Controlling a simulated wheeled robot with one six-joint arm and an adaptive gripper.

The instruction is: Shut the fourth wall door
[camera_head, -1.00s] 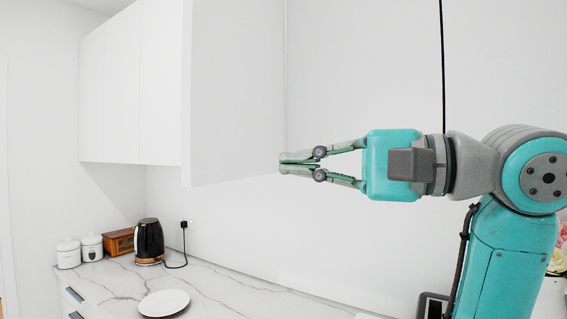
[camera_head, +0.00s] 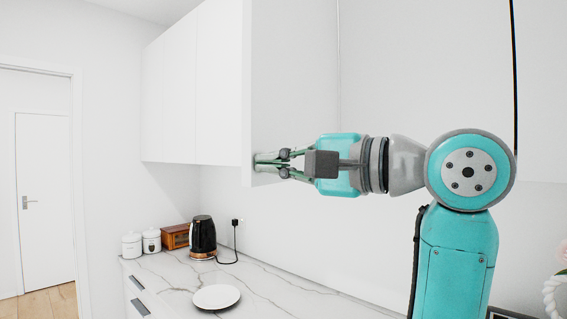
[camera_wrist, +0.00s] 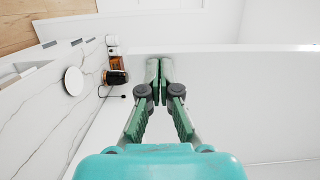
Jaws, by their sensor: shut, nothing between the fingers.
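A white wall door panel (camera_head: 294,80) stands open, jutting out from the wall cabinets with its broad face toward me. Its narrow free edge (camera_head: 247,100) is at the left and its bottom edge is level with the gripper. My gripper (camera_head: 260,163) is shut and empty, pointing left, with its tips over the face near the lower free corner. The gripper also shows in the wrist view (camera_wrist: 160,68), with its tips close to a white panel (camera_wrist: 235,80). I cannot tell whether they touch it.
White cabinet doors (camera_head: 190,90) beyond the panel look shut. Below, a marble counter (camera_head: 270,285) holds a black kettle (camera_head: 203,236), a white plate (camera_head: 216,297), a wooden box (camera_head: 175,237) and white canisters (camera_head: 132,245). A room door (camera_head: 45,190) is at the far left.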

